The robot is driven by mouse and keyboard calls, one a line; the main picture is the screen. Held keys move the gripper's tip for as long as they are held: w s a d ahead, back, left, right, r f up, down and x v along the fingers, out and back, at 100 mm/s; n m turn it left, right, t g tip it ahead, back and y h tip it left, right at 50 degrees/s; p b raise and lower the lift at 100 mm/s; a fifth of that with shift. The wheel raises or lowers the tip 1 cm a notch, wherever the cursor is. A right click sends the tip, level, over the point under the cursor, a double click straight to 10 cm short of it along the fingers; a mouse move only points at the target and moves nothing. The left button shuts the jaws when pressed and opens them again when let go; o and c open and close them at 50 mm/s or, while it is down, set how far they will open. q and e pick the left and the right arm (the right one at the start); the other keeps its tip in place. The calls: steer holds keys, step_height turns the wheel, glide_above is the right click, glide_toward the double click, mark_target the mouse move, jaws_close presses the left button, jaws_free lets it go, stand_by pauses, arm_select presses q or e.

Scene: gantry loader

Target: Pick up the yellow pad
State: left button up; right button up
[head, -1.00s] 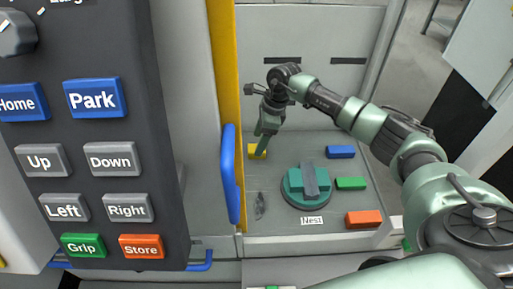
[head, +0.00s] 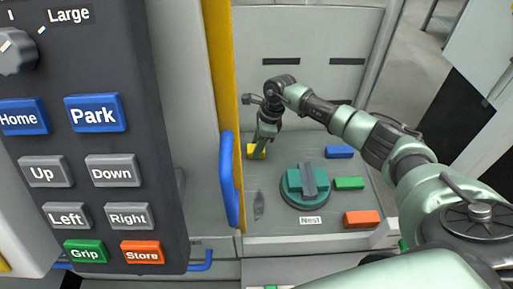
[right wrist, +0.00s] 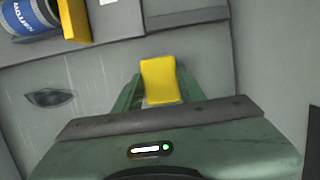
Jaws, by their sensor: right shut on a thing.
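The yellow pad (head: 257,151) is at the left back of the grey machine floor, beside the yellow door edge. My right gripper (head: 262,146) reaches down onto it from above. In the right wrist view the yellow pad (right wrist: 159,80) stands between the two green fingers of my right gripper (right wrist: 155,95), which are shut on it. I cannot tell whether the pad is clear of the floor. My left gripper is not in view.
A round teal nest (head: 306,187) with a grey bar stands mid-floor. Blue (head: 340,152), green (head: 349,183) and orange (head: 362,218) pads lie to its right. A control panel (head: 92,150) and a blue handle (head: 229,180) stand at left.

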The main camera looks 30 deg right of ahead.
steer(key=shift+r, duration=0.55)
step_height(320, 180, up, 19)
steer(key=b, duration=0.4)
steer(key=shift+b, duration=0.35)
steer(key=o, duration=0.8)
steer(key=c, duration=0.7)
steer(key=shift+o, duration=0.2)
steer(key=shift+f, duration=0.15)
